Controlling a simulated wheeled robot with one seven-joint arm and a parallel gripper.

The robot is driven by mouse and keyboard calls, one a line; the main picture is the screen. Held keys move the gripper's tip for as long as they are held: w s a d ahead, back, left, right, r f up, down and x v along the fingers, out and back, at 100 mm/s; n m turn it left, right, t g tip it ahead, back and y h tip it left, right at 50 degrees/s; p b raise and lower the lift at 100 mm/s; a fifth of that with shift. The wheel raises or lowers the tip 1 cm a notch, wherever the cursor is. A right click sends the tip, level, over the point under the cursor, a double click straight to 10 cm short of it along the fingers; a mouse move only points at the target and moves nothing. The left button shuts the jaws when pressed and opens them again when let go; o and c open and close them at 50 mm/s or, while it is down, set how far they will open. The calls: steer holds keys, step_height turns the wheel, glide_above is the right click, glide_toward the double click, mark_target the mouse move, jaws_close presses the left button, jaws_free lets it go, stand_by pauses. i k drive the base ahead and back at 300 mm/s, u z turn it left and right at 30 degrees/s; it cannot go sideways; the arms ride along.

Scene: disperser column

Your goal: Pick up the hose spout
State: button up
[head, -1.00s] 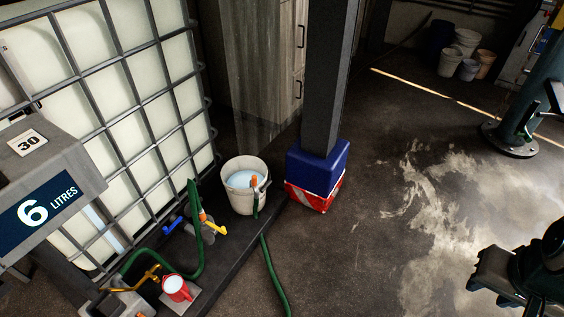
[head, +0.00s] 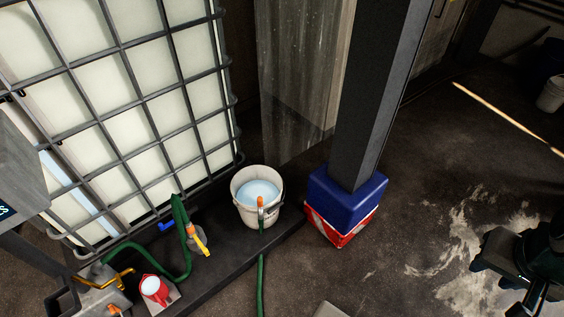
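A green hose with an orange spout (head: 261,201) hangs at the front rim of a white bucket (head: 243,216) in the head view. The bucket holds pale liquid and stands on a dark ledge. The hose (head: 261,285) runs down from the spout over the ledge edge. A dark arm end, which I take for my gripper (head: 494,262), shows at the lower right, well apart from the spout. I see nothing held in it, but its fingers are too dark to tell open from shut.
A caged white tank (head: 130,110) stands at the left. A dark post (head: 375,100) rises from a blue and red base (head: 345,195) right of the bucket. A red jug (head: 155,288) and another green hose (head: 182,262) sit on the ledge. Floor beyond the post is open and stained.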

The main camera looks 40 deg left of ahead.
mark_target(260, 200)
steer(key=u, duration=0.65)
steer(key=i, duration=1.1)
steer(key=u, duration=1.45)
steer(key=i, duration=0.5)
steer(key=u, duration=0.45)
